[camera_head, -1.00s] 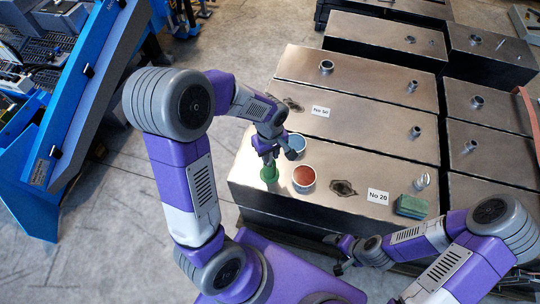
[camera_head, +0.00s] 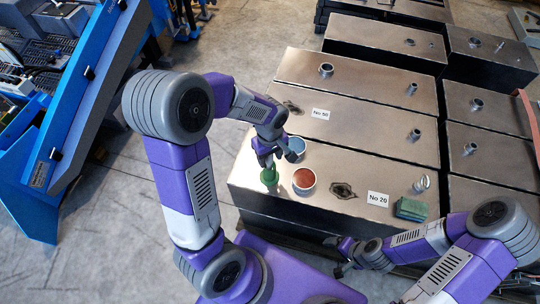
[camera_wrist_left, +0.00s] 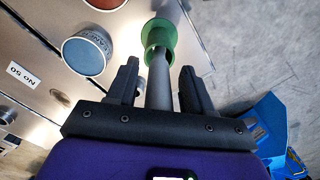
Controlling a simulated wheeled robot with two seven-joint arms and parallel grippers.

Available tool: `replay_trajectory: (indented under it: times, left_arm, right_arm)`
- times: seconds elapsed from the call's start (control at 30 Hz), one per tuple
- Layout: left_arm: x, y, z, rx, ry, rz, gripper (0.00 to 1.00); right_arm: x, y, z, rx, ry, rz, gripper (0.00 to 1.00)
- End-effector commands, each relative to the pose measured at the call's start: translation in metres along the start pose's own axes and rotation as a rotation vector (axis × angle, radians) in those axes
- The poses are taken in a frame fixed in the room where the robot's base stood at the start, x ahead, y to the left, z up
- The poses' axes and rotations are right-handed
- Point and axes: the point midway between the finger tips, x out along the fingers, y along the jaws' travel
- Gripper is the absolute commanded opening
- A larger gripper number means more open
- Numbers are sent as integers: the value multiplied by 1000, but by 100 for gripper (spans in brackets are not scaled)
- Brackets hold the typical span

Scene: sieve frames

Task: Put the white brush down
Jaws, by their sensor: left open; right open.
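A pale grey-white handle, which I take to be the white brush (camera_wrist_left: 159,88), stands in a round green holder (camera_wrist_left: 158,38). In the head view the green holder (camera_head: 269,177) sits near the left front corner of the metal tank top. My left gripper (camera_wrist_left: 159,70) is open, with one finger on each side of the handle and gaps visible beside it. In the head view the left gripper (camera_head: 277,157) is just above the green holder and hides most of the handle. My right gripper (camera_head: 338,256) is open and empty in front of the tank.
A cup of red-brown content (camera_head: 304,180) stands close right of the green holder, with a blue-topped cup (camera_head: 296,146) behind it. Green sponges (camera_head: 411,209) and a metal pipe stub (camera_head: 422,183) are at the right. The tank top (camera_head: 325,163) between has free room.

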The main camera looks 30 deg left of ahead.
Motion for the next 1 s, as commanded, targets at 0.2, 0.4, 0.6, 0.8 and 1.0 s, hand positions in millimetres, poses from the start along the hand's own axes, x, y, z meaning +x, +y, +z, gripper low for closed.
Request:
replay_trajectory:
  times: [0.2, 0.4, 0.6, 0.8, 1.0]
  left_arm:
    - [-50, 2, 0, -1, 3, 8, 51]
    - [-90, 1, 0, 0, 3, 6, 51]
    - [-113, 1, 0, 1, 2, 4, 51]
    - [-117, 0, 0, 1, 0, 2, 51]
    - [-116, 0, 0, 0, 1, 2, 51]
  right_arm:
    - [-19, -7, 1, 0, 0, 0, 86]
    - [-32, -12, 1, 0, 0, 0, 86]
    - [-38, -14, 2, 0, 0, 0, 86]
    - [-38, -14, 2, 0, 0, 0, 86]
    - [-38, -14, 2, 0, 0, 0, 86]
